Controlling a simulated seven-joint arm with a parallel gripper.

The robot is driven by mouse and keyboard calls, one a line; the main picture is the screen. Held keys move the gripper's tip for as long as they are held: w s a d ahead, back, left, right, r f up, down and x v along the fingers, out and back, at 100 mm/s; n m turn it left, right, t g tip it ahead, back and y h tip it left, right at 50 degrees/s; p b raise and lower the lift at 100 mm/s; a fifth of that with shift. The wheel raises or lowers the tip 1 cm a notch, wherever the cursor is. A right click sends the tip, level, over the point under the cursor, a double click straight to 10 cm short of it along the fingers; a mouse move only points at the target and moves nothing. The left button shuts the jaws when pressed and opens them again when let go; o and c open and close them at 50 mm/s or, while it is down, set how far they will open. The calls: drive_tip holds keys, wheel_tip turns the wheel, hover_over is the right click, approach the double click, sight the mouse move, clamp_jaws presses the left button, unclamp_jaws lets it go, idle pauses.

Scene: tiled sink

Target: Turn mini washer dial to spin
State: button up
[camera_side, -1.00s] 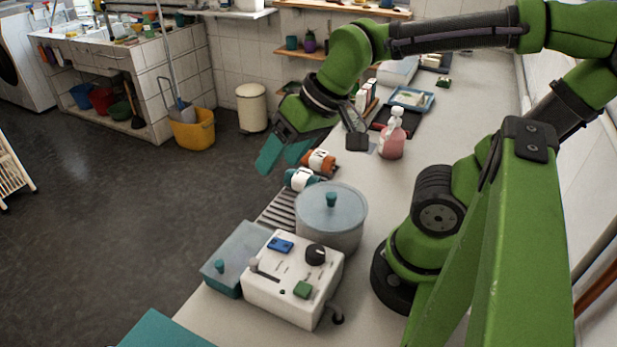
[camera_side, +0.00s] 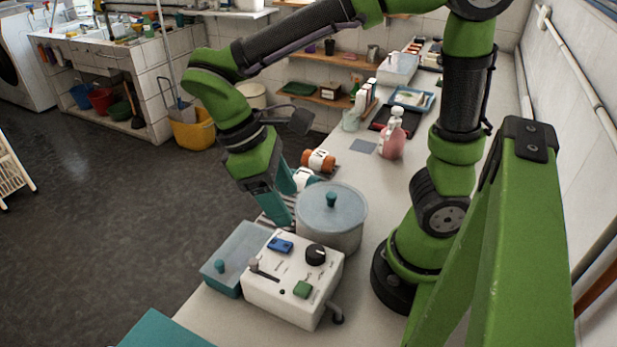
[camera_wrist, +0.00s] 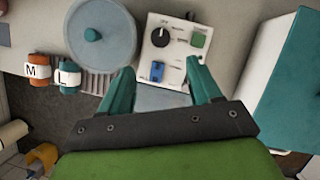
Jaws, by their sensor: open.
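The mini washer has a white control box (camera_side: 262,290) on the counter's front end. Its black dial (camera_side: 316,254) with a pale pointer line sits on the top panel, and the dial also shows in the wrist view (camera_wrist: 160,37). The grey lidded tub (camera_side: 345,215) stands behind the box. My gripper (camera_wrist: 162,88) is open and empty, its teal fingers above the panel's edge near the blue switch, apart from the dial. In the side view it hangs left of the tub.
A teal-grey lidded box (camera_side: 232,268) stands left of the control box. A teal block (camera_wrist: 290,75) fills the wrist view's right side.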

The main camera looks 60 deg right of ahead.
sight(315, 250)
drive_tip(key=x, duration=1.2)
drive_tip(key=shift+f, duration=0.25)
drive_tip(key=c, duration=1)
